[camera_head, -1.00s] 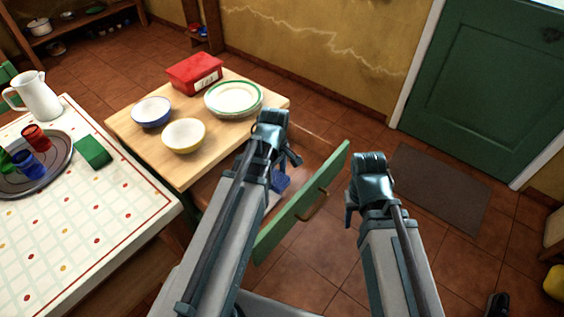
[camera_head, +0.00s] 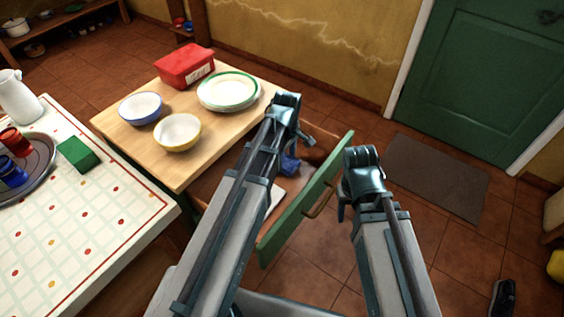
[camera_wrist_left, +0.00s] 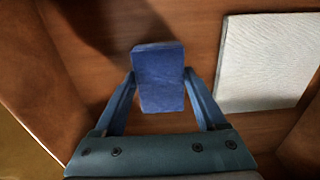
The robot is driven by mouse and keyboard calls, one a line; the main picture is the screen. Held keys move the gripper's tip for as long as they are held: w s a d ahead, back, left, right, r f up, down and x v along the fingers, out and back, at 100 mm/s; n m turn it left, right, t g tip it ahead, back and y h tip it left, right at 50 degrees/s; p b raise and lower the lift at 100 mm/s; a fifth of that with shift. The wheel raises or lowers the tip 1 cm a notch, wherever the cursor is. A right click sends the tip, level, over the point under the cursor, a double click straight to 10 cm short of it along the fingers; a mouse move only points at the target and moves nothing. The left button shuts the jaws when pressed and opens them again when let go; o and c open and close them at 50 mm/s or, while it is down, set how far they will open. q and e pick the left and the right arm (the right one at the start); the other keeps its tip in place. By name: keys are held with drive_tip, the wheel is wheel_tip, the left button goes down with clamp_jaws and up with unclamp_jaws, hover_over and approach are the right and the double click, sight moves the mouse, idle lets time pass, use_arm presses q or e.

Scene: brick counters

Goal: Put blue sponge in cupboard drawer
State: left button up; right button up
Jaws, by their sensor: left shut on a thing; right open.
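The blue sponge (camera_wrist_left: 158,78) is between the fingers of my left gripper (camera_wrist_left: 158,85), which is shut on it. In the left wrist view the sponge is over the wooden bottom of the drawer (camera_wrist_left: 100,70); I cannot tell whether it touches. The head view shows the sponge (camera_head: 290,165) inside the open drawer, partly behind my left arm. The drawer's green front (camera_head: 292,215) with its handle is pulled out from the cupboard (camera_head: 165,172). My right gripper (camera_head: 345,205) is open and empty, to the right of the drawer front.
A white flat item (camera_wrist_left: 265,60) lies in the drawer beside the sponge. Bowls (camera_head: 177,132), plates (camera_head: 228,91) and a red box (camera_head: 185,66) stand on the cupboard top. A green block (camera_head: 78,155) and tray (camera_head: 40,178) are on the table at left.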

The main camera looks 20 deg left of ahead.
use_arm(q)
drive_tip(key=shift+d+r, duration=0.1)
drive_tip(key=shift+f, duration=0.2)
drive_tip(key=o, duration=1.4)
drive_tip(key=shift+r, duration=0.1)
